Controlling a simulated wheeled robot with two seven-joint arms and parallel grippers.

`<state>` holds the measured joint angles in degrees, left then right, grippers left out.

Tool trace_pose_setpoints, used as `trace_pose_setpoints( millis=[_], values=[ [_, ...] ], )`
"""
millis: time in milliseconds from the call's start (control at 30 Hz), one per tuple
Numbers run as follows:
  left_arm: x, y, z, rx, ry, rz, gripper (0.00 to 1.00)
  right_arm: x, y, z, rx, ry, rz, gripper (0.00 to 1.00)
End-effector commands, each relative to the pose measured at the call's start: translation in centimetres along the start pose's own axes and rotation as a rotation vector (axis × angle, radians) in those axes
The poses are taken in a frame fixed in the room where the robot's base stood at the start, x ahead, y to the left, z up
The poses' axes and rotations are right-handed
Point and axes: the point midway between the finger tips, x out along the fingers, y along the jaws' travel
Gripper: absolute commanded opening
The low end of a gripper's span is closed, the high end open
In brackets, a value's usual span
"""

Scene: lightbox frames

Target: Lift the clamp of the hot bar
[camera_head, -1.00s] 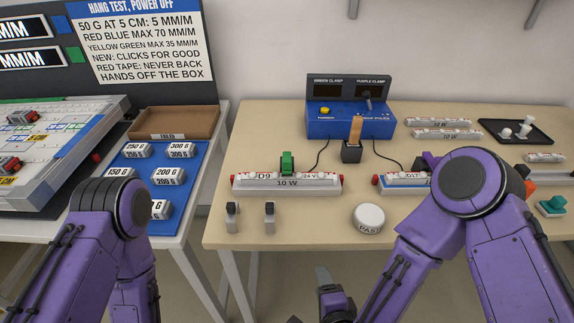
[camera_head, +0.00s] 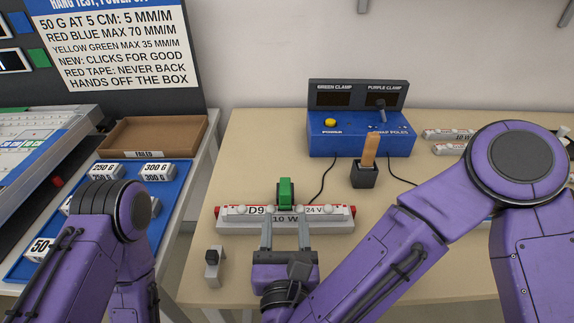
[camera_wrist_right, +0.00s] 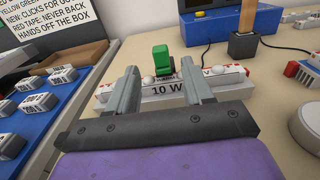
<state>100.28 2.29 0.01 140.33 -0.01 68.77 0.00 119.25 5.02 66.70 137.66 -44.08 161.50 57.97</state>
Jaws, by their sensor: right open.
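A white bar (camera_head: 235,219) marked D9, 24 V and 10 W, with red ends, lies near the table's front. A green clamp (camera_head: 285,194) sits upright across its middle; it also shows in the right wrist view (camera_wrist_right: 162,60). My right gripper (camera_head: 286,226) is open and empty. Its two fingers point at the bar's front face, one to each side below the clamp, apart from the clamp. Whether they touch the bar I cannot tell. My left gripper is out of view.
A blue control box (camera_head: 360,135) with dark green-clamp and purple-clamp displays stands behind. A black holder (camera_head: 363,175) with a wooden handle stands before it. A small grey stand (camera_head: 213,266) is left of my gripper. A cable runs behind the bar.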

Motion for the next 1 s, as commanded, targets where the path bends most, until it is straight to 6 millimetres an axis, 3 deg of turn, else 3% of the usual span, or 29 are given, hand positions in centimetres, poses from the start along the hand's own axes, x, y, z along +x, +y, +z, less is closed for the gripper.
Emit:
trace_pose_setpoints(
  millis=[267,633,1000],
  values=[
    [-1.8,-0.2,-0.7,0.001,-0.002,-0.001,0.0,2.1,-0.4,0.4,0.001,0.01,-0.012,0.51],
    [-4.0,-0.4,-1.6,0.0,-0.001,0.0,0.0,9.3,-0.5,0.1,-0.005,0.003,-0.014,0.51],
    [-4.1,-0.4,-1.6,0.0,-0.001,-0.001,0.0,10.6,-0.4,-0.1,-0.007,0.001,-0.007,0.51]
  ],
)
